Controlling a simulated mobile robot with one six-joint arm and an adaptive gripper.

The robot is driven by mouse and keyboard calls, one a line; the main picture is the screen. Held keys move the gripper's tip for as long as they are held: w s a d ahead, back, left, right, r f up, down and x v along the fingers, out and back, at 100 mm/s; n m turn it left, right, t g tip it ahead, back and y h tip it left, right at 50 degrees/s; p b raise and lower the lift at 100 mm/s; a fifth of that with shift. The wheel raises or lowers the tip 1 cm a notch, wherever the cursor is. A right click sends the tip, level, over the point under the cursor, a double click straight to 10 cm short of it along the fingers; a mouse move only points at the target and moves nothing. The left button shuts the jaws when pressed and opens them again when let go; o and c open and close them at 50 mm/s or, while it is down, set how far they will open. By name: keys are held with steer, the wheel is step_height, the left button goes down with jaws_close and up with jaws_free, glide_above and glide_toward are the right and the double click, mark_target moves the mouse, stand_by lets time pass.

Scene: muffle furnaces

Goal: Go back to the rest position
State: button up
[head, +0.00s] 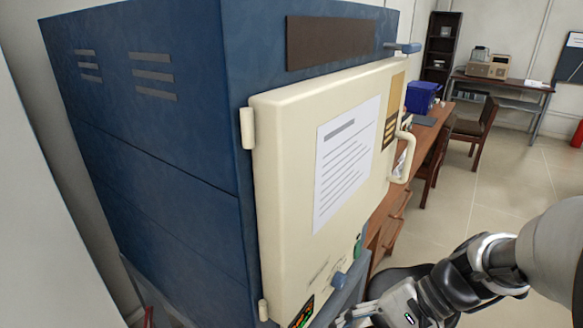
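My gripper (362,317) is at the bottom edge of the head view, right of centre, reached by my arm from the lower right. Its fingertips are cut off or hidden, so I cannot tell whether it is open or shut. A blue muffle furnace (150,130) fills the left and middle. Its cream door (285,170) appears shut, with a printed sheet (345,160) on it and a pale handle (403,157) on its right edge. My gripper is below and in front of the door's lower right part. I cannot tell whether they touch.
A wooden desk (425,140) with a blue bin (421,97) stands beyond the furnace. A wooden chair (474,129) is beside it. A dark shelf (440,48) and a table (515,84) with a beige device (488,68) are at the back. Tiled floor (515,165) at the right is clear.

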steer(key=s+d+r+n+t+h, duration=0.4)
steer(key=s+r+n+t+h, duration=0.1)
steer(key=s+r+n+h, duration=0.1)
steer(key=shift+s+r+n+t+h, duration=0.15)
steer(key=shift+s+n+t+h, duration=0.15)
steer(key=shift+s+n+h, duration=0.75)
steer(key=shift+o, duration=0.5)
steer(key=shift+w+h, duration=0.35)
steer(key=shift+h, duration=0.1)
stand_by(0.5)
